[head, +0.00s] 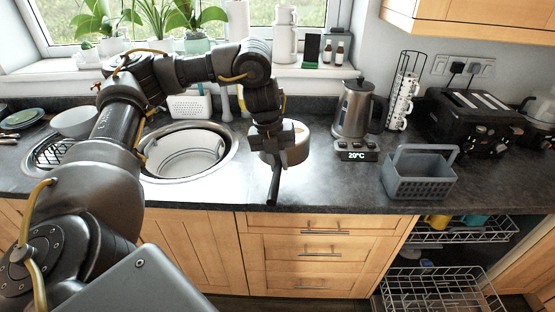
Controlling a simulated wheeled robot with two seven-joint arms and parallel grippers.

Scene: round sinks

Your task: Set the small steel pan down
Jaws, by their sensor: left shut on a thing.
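The small steel pan (297,151) is over the counter just right of the round sink, with its dark handle pointing toward the front edge. My left gripper (275,146) reaches down from above and is shut on the pan at its handle side. The gripper and wrist hide part of the pan. I cannot tell whether the pan's base touches the counter or is slightly above it. My right gripper is not in view.
The round sink (226,164) holds a white round dish. A kettle (356,110) on a base reading 20°C, a grey basket (418,176), a mug rack and a black toaster (478,118) stand to the right. The counter (335,185) is clear between pan and basket.

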